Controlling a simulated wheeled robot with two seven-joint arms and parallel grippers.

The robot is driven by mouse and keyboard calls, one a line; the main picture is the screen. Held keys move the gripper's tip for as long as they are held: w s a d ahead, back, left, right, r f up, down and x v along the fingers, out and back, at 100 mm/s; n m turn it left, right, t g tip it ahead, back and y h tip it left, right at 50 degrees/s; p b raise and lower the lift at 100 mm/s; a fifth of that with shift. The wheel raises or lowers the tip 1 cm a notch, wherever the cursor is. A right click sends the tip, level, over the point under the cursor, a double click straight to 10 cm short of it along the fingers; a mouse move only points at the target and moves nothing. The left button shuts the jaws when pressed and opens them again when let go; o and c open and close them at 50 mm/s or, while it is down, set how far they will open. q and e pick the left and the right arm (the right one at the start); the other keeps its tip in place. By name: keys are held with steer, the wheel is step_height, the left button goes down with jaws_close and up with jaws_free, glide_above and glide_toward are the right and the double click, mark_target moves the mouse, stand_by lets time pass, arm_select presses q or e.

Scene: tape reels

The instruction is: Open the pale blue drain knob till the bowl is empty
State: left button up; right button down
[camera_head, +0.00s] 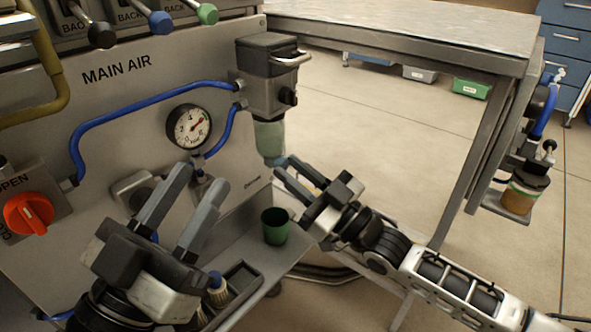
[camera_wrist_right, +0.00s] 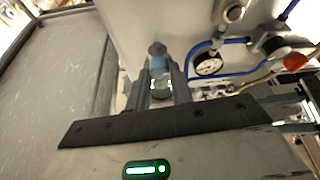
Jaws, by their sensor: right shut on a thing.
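The bowl (camera_head: 269,138) is pale green and cloudy. It hangs under a grey filter housing (camera_head: 268,75) on the panel; I cannot tell the liquid level in it. The pale blue drain knob (camera_head: 274,161) is at its lower end, partly hidden by my fingers. My right gripper (camera_head: 283,168) is shut on the knob from the right. In the right wrist view, pale blue and greenish parts show between the fingers (camera_wrist_right: 162,88). My left gripper (camera_head: 201,180) is open and empty in front of the panel, left of the bowl.
A green cup (camera_head: 276,226) stands on a grey shelf below the bowl. A gauge (camera_head: 188,127), blue pipes and a red knob (camera_head: 29,214) are on the panel to the left. A bench (camera_head: 400,42) with another bowl (camera_head: 517,199) is at right. Open floor lies between.

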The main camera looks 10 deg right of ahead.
steer(key=m+t+h+p, duration=0.1)
steer(key=m+p, duration=0.1)
steer(key=m+t+h+p, duration=0.1)
steer(key=m+p, duration=0.1)
steer(key=m, duration=0.1)
steer(key=shift+s+a+m, duration=0.1)
steer(key=shift+s+m, duration=0.05)
steer(key=shift+m, duration=0.15)
steer(key=c, duration=1.2)
jaws_free()
steer(key=shift+c, duration=0.2)
arm_select(q)
step_height(320, 180, down, 8)
steer(key=s+d+n+g+y, duration=0.1)
steer(key=n+g+y, duration=0.2)
steer(key=n, duration=0.3)
steer(key=shift+s+n+g+y, duration=0.3)
steer(key=shift+s+g+y, duration=0.1)
steer(key=shift+g, duration=0.3)
steer(key=shift+s+a+f+g+y+p, duration=0.15)
steer(key=shift+f+g+y+p, duration=0.25)
steer(key=shift+p, duration=0.3)
steer(key=shift+s+a+f+g+y+p, duration=0.1)
steer(key=shift+f+g+y+p, duration=0.1)
steer(key=shift+f+p, duration=0.35)
arm_select(e)
steer(key=v, duration=1.6)
